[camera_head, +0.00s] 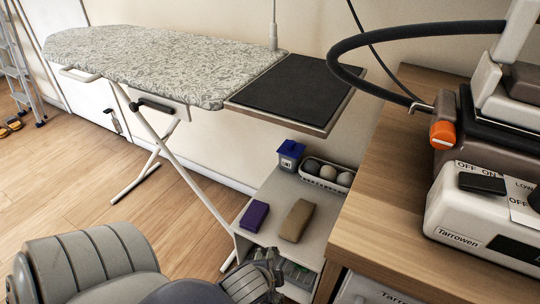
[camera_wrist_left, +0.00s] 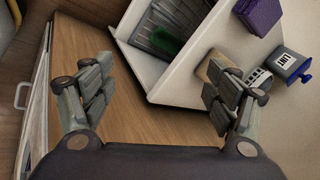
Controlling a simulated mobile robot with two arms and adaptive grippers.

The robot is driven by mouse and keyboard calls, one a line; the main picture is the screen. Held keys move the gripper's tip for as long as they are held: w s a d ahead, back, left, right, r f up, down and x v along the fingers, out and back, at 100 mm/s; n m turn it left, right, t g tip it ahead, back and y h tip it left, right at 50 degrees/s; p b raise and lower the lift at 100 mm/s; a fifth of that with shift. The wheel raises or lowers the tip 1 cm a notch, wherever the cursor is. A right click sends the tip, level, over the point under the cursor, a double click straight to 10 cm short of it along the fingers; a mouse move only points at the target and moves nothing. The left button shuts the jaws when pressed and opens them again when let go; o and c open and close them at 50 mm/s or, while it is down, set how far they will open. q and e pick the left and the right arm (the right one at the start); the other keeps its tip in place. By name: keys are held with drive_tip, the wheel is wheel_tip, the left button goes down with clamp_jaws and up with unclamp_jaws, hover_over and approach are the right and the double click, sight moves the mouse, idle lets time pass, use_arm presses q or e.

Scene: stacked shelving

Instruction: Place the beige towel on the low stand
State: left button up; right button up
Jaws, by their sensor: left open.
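The beige towel (camera_head: 297,220), a folded tan block, lies on the upper board of a low white stand (camera_head: 283,190) beneath the ironing board's end. In the left wrist view the towel (camera_wrist_left: 214,66) is partly hidden behind the right-hand finger, and the stand (camera_wrist_left: 196,42) appears tilted. My left gripper (camera_head: 256,282) is at the bottom of the head view, in front of the stand's near side. In the left wrist view my left gripper (camera_wrist_left: 160,85) is open, with nothing between its fingers. I cannot tell whether a finger touches the towel. My right gripper is not visible.
A purple folded cloth (camera_head: 255,216), a blue-lidded lint box (camera_head: 290,154) and a basket of balls (camera_head: 327,174) share the stand. The ironing board (camera_head: 160,60) overhangs behind. A wooden counter (camera_head: 375,190) with a steam iron station (camera_head: 490,215) closes off the right.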

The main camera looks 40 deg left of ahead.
use_arm(q)
drive_tip(key=s+d+r+n+g+h, duration=0.1)
drive_tip(key=s+d+n+g+h, duration=0.1)
drive_tip(key=s+d+n, duration=0.3)
drive_tip(key=shift+s+r+n, duration=0.3)
drive_tip(key=shift+s+n, duration=0.35)
drive_tip(key=shift+n, duration=0.35)
drive_tip(key=shift+w+d+f, duration=0.1)
